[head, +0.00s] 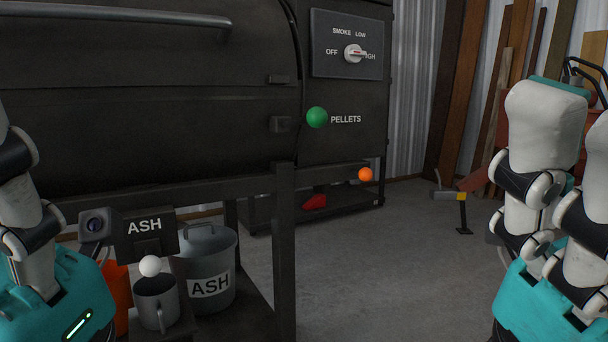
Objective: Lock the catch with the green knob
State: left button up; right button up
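The green knob (317,117) is a round ball on the front of the black pellet grill (150,120), just left of the word PELLETS. I cannot tell whether the catch is locked. My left arm (40,230) shows at the left edge and my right arm (545,180) at the right edge. Both are well apart from the knob. Neither gripper's fingers show in the head view.
A dial (355,54) is above the knob and an orange knob (366,174) is below right. The floor (390,270) at centre right is mostly clear.

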aim_at(317, 117)
jog(key=i+j+z, duration=0.1)
jog(key=i+z, duration=0.25)
jog(key=i+j+z, duration=0.15)
jog(key=z, duration=0.25)
